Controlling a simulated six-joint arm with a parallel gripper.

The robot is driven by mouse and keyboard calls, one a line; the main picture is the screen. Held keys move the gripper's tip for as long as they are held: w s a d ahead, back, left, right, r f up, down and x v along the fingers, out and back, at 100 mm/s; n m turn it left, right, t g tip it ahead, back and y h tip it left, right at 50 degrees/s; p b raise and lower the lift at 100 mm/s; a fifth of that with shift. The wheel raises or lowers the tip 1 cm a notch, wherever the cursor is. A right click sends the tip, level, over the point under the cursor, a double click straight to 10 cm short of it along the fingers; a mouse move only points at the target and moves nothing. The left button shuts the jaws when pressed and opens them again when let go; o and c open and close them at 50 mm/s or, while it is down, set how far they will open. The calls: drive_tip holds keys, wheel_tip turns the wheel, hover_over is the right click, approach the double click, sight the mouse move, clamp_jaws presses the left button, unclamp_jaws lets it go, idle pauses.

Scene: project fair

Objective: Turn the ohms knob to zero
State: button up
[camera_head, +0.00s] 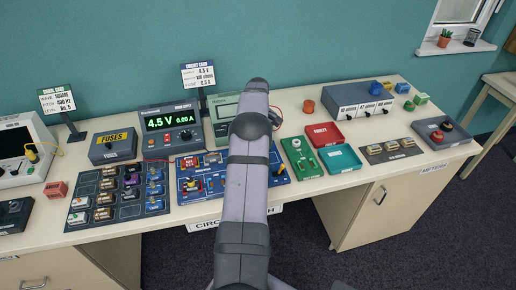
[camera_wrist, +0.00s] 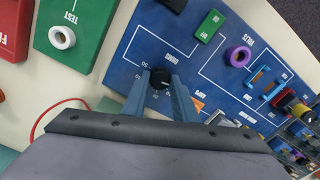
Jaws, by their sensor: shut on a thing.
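The ohms knob (camera_wrist: 160,77) is a small black dial on the blue circuit board (camera_wrist: 215,70), with a printed OHMS label and small scale numbers around it. My gripper (camera_wrist: 160,79) is shut on the knob, with one blue-grey finger on each side of it. A pale mark shows on the knob, but I cannot read which number it points to. In the head view my arm covers the middle of the circuit board (camera_head: 190,197), and I cannot make out the knob there.
On the board are a green block (camera_wrist: 209,25), a purple ring (camera_wrist: 239,57) and a light-blue bracket (camera_wrist: 262,78). A green TEST board (camera_wrist: 78,30) lies beside it. A red wire (camera_wrist: 50,112) curves nearby. The power supply (camera_head: 171,131) reads 4.5 V, 0.00 A.

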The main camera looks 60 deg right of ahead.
drive_tip(key=shift+d+r, duration=0.1)
drive_tip(key=shift+r, duration=0.05)
drive_tip(key=o, duration=1)
drive_tip(key=shift+o, duration=0.2)
drive_tip(key=shift+r+b, duration=1.1)
drive_tip(key=shift+r, duration=2.5)
drive_tip(key=shift+w, duration=0.1)
